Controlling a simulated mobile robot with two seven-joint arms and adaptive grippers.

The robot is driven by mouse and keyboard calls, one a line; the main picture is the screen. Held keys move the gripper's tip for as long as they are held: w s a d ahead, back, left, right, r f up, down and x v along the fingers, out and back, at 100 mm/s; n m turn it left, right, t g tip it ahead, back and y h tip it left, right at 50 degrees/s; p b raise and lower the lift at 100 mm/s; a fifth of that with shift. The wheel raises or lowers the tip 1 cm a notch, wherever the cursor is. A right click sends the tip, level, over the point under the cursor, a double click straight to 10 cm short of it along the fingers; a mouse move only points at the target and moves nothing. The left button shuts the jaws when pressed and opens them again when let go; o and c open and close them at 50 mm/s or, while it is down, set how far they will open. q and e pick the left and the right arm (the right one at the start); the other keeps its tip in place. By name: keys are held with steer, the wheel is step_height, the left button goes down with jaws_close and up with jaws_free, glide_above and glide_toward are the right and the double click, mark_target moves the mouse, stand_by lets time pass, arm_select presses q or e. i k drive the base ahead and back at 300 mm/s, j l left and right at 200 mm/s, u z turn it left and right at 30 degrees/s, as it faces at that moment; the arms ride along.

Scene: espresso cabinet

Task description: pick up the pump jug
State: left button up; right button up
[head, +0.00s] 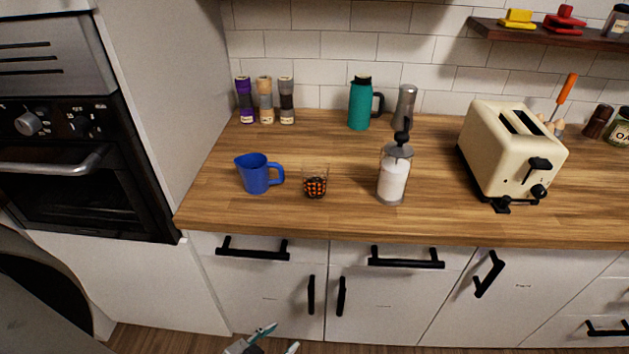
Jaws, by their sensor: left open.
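A teal jug (359,105) with a black handle on its right and a dark and pale top stands upright at the back of the wooden counter, near the tiled wall. A clear glass container with white contents (392,180) and a grey and black top stands nearer the front. I cannot tell for sure which of these is the pump jug. My left gripper (278,341) shows only by its fingertips at the bottom edge. It is open and empty, below the counter top in front of the cabinets, far from both. My right gripper is not in view.
A blue pitcher (256,175) and a glass of orange and dark pieces (315,184) stand at the counter's front left. Several grinders (265,101) line the back left. A grey metal grinder (405,104) stands right of the teal jug. A cream toaster (513,150) stands at right.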

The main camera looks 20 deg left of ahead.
mark_target(392, 180)
steer(key=i+l, duration=0.2)
steer(key=i+l+u, duration=0.1)
steer(key=l, duration=0.35)
steer(key=i+l, duration=0.25)
